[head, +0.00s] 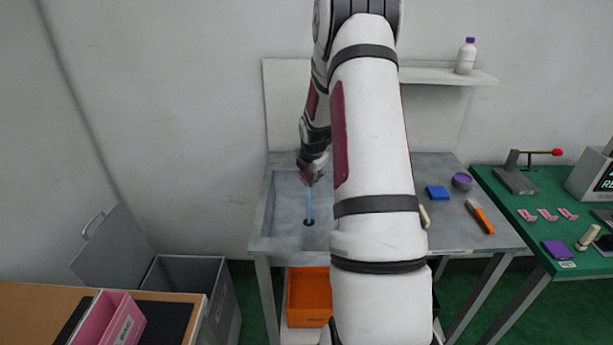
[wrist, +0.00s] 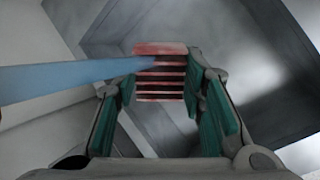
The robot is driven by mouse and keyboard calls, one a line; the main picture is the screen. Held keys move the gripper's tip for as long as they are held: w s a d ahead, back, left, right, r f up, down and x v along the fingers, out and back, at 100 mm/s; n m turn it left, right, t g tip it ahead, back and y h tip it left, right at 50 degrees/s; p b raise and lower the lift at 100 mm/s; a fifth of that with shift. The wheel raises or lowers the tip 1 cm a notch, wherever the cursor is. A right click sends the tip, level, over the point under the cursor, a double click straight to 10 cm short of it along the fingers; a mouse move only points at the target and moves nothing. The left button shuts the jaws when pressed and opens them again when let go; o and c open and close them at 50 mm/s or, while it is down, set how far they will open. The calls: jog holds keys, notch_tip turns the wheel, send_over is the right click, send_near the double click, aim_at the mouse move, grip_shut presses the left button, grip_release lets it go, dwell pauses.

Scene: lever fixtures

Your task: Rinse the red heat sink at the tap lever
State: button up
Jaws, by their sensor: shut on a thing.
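My gripper (head: 312,178) is over the left part of the grey sink (head: 284,232). In the wrist view my gripper (wrist: 165,100) is shut on the red heat sink (wrist: 160,90), its fins showing between the green finger pads. A blue stream of water (wrist: 65,80) comes in from the left and meets or overlaps the heat sink's upper part. In the head view the stream (head: 309,205) runs down beside my gripper to the dark drain (head: 308,222). The tap and its lever are not visible; my arm covers much of the area behind the sink.
The counter right of my arm holds a blue block (head: 437,193), a purple-topped round thing (head: 461,181) and an orange-handled tool (head: 480,216). An orange crate (head: 308,296) is below the sink.

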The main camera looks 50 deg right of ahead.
dwell(0.4)
jog(key=shift+w+a, duration=0.35)
jog(key=shift+a, duration=0.05)
jog(key=shift+s+d, duration=0.1)
jog(key=shift+s+d+p, duration=0.35)
jog(key=shift+p, duration=0.15)
jog(key=s+a+p, duration=0.3)
jog(key=s+a, duration=0.2)
jog(key=s, duration=0.1)
jog(key=shift+a, duration=0.2)
dwell(0.7)
jog(key=shift+w, duration=0.1)
jog(key=shift+r, duration=0.1)
dwell(1.1)
jog(key=s+a+r+p, duration=0.3)
jog(key=shift+s+a+r+p, duration=0.15)
jog(key=shift+s+r+p, duration=0.2)
jog(key=shift+s+r, duration=0.05)
